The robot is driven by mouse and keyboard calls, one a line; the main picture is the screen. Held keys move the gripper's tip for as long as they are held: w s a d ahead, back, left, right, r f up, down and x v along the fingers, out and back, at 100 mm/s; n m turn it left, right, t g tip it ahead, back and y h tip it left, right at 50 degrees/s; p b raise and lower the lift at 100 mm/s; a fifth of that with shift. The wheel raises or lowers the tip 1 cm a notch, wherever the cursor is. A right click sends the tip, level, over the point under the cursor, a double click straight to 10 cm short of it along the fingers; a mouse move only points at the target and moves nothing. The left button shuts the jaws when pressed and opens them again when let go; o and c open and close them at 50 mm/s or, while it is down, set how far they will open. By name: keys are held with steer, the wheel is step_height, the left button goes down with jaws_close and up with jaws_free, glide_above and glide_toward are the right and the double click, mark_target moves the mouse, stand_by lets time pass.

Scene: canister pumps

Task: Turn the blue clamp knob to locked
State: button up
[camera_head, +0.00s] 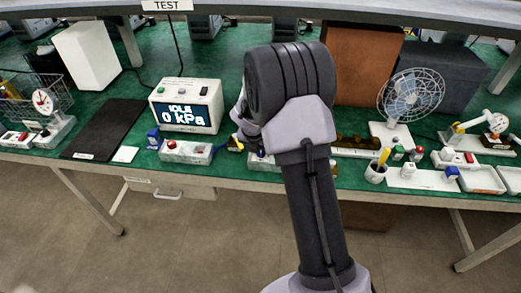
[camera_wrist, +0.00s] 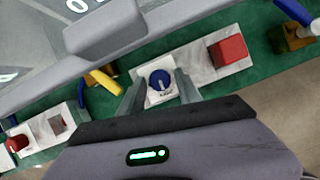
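The blue clamp knob (camera_wrist: 160,80) is round with a white pointer mark and sits on a pale marbled block (camera_wrist: 198,66) that also carries a red square block (camera_wrist: 228,51). The pointer runs toward the lower part of the wrist view. My gripper (camera_wrist: 159,87) is open, with one finger on the left of the knob and one on the right. Whether the fingers touch the knob I cannot tell. In the head view my arm hides most of this block and my fingers.
A white box (camera_head: 187,105) with a screen reading IDLE, 0 kPa stands behind and left. Left of the knob are a yellow handle (camera_wrist: 106,82) and another pale block with a red knob (camera_wrist: 17,142). A blue-handled brass part (camera_wrist: 293,35) is at right. The table's front edge is close.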

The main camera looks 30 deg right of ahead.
jaws_close()
steer(key=m, duration=0.1)
steer(key=m+g+p, duration=0.1)
steer(key=m+p, duration=0.1)
steer(key=m, duration=0.1)
steer(key=shift+w+a+r+h, duration=0.15)
steer(key=shift+r+h, duration=0.1)
steer(key=shift+h, duration=0.15)
steer(key=shift+f+m+g, duration=0.25)
steer(key=shift+m+g, duration=0.05)
steer(key=shift+o, duration=1.7)
jaws_free()
steer(key=p+v, duration=0.7)
steer(key=v, duration=1)
steer(key=shift+a, duration=0.15)
steer(key=shift+r, duration=0.15)
